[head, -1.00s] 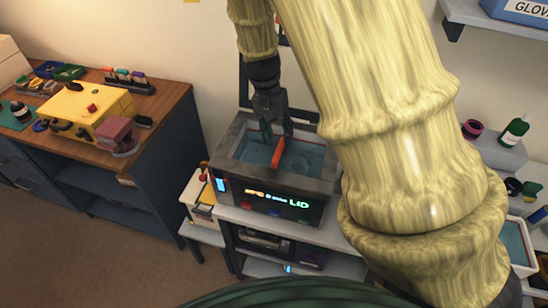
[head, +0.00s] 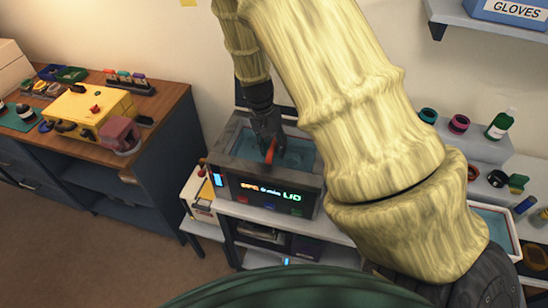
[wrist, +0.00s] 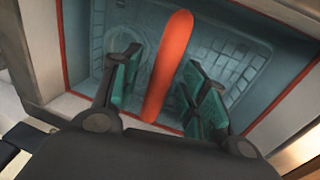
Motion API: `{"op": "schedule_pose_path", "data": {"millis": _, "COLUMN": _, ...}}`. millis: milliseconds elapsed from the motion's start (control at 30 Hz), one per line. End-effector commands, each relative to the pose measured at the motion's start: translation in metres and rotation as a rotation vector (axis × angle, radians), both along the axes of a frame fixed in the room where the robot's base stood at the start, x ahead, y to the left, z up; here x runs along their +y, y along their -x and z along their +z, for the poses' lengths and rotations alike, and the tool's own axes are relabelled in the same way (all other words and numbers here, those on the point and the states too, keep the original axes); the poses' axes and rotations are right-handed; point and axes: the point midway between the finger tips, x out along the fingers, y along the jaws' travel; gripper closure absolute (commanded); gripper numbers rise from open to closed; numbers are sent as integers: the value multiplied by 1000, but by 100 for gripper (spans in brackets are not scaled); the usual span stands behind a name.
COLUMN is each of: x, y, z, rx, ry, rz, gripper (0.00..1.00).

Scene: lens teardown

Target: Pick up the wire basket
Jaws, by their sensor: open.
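The wire basket sits down inside the water-filled tank; its mesh shows faintly in the wrist view (wrist: 235,68), blurred by the water. Its long orange handle (wrist: 168,62) stands up between my fingers and also shows in the head view (head: 270,150). My gripper (head: 268,147) is open over the tank, fingers pointing down. In the wrist view my gripper (wrist: 160,85) has green finger pads on either side of the handle, with gaps visible between pads and handle. Most of the basket is hidden in the head view.
The grey tank (head: 268,190) with a lit front panel stands on a white shelf stand. Its rim closely surrounds my gripper. A wooden desk (head: 165,95) with a yellow device is at left. Bottles and jars stand on shelves at right.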

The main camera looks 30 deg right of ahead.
Motion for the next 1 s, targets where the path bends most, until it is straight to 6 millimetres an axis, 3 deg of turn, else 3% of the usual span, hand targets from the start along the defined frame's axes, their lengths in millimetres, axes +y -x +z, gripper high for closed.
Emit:
{"op": "schedule_pose_path", "data": {"millis": 133, "x": -1, "y": 0, "z": 0, "rx": 0, "ry": 0, "rz": -2, "gripper": 57}}
{"op": "schedule_pose_path", "data": {"millis": 400, "x": 0, "y": 0, "z": 0, "rx": 0, "ry": 0, "rz": -1, "gripper": 100}}
{"op": "schedule_pose_path", "data": {"millis": 833, "x": -1, "y": 1, "z": 1, "rx": 0, "ry": 0, "rz": -1, "gripper": 100}}
{"op": "schedule_pose_path", "data": {"millis": 1000, "x": -1, "y": 0, "z": 12, "rx": -2, "ry": 0, "rz": -1, "gripper": 100}}
